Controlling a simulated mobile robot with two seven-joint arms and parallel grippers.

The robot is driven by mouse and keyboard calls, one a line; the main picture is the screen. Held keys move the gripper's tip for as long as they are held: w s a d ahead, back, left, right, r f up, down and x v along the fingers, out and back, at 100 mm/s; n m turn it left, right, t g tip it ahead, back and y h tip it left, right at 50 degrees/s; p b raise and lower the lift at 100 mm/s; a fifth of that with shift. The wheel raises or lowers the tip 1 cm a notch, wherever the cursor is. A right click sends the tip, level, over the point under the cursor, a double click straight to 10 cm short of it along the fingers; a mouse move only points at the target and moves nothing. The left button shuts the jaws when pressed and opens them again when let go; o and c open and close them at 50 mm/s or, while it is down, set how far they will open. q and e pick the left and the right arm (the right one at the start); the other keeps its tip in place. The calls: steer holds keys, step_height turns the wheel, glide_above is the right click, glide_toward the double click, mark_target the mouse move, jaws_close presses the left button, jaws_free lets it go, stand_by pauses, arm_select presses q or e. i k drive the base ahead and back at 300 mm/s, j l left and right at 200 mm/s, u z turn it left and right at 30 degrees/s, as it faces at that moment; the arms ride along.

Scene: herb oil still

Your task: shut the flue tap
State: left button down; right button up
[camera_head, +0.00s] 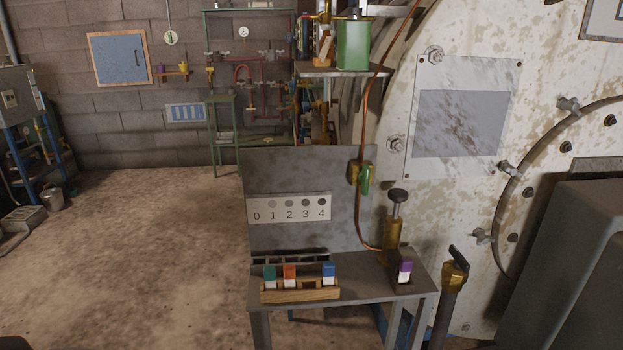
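Two taps show in the head view, and I cannot tell which is the flue tap. One is a brass tap with a black lever (455,270) on top of a dark upright pipe, right of the small grey bench. Its lever is tilted up toward the left. The other is a brass valve with a green handle (364,178) on a thin copper tube, its handle hanging down along the tube. Neither gripper is in view.
The grey bench (400,285) carries a wooden rack (300,296) of colour-capped bottles, a purple-capped bottle (404,272) and a brass pump (393,240). A 0–4 grey-dot card (288,208) stands behind. The large pale boiler (400,110) fills the right.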

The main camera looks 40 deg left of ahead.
mark_target(364, 177)
steer(key=u, duration=0.85)
steer(key=i+l, duration=0.1)
steer(key=l, duration=1)
steer(key=u, duration=0.05)
